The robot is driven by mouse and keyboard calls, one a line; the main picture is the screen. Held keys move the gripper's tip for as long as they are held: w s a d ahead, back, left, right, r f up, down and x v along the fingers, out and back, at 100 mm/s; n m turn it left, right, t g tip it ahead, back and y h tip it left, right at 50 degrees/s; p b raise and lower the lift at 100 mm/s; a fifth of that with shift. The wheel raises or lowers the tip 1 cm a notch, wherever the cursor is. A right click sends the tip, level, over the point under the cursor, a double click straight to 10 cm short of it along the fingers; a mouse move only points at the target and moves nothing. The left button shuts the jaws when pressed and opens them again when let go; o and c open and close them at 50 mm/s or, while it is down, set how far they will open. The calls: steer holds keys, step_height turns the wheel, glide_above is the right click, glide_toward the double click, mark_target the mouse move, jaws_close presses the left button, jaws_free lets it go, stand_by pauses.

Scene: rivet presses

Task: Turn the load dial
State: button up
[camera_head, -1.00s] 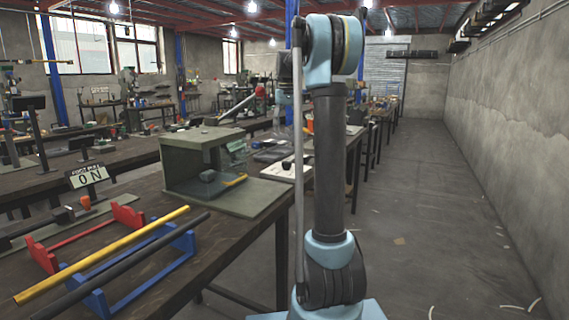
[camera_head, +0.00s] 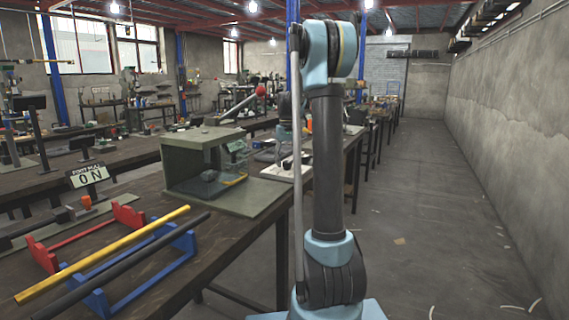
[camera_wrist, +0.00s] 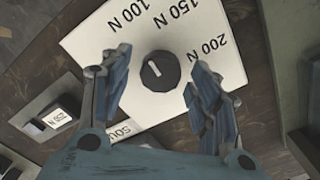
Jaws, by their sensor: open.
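The load dial (camera_wrist: 159,71) is a round black knob with a short white mark, which lies on its left side in the wrist view. It sits on a white plate (camera_wrist: 98,45) lettered 100 N, 150 N and 200 N. My gripper (camera_wrist: 149,75) is open in the wrist view, one finger on each side of the dial, with visible gaps to it. Its height above the dial is hard to tell. In the head view the white plate (camera_head: 271,172) lies on the bench, and my arm hides part of it.
A grey-green press housing (camera_head: 190,160) stands on the bench left of the plate. Nearer are red and blue stands (camera_head: 184,243) with a yellow bar and a black bar, and an "ON" sign (camera_head: 88,177).

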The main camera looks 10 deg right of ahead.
steer(key=shift+f, duration=0.1)
steer(key=shift+c, duration=0.5)
steer(key=c, duration=1)
steer(key=shift+o, duration=0.2)
steer(key=shift+a, duration=0.15)
